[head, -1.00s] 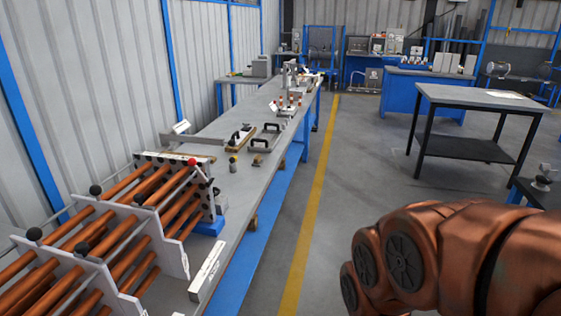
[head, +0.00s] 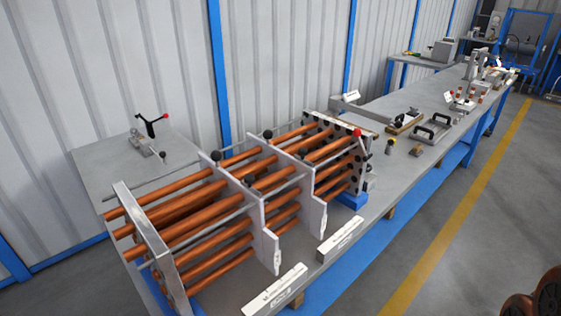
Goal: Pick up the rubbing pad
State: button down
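No thing can be told for sure as the rubbing pad at this size. On the bench (head: 385,182), past the tube bundle, lie a long flat piece with a black handle (head: 405,122), a grey frame-like piece with black handles (head: 437,127) and a small low brown-and-grey block (head: 416,150). One of these may be the pad. A small dark upright piece with a yellowish base (head: 389,146) stands left of the block. My gripper is out of view; only a copper-coloured part of my arm shows at the lower right corner.
A bundle of copper tubes in white plates (head: 258,215) fills the near bench. A clamp-like tool with a black handle (head: 150,135) stands behind it at left. White label plates (head: 340,240) line the front edge. The floor (head: 480,220) right of the bench is clear.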

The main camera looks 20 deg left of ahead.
aim_at(416, 151)
jog(key=z, duration=0.5)
jog(key=k, duration=1.2)
jog(key=z, duration=0.65)
jog(key=i, duration=2.55)
jog(key=u, duration=0.2)
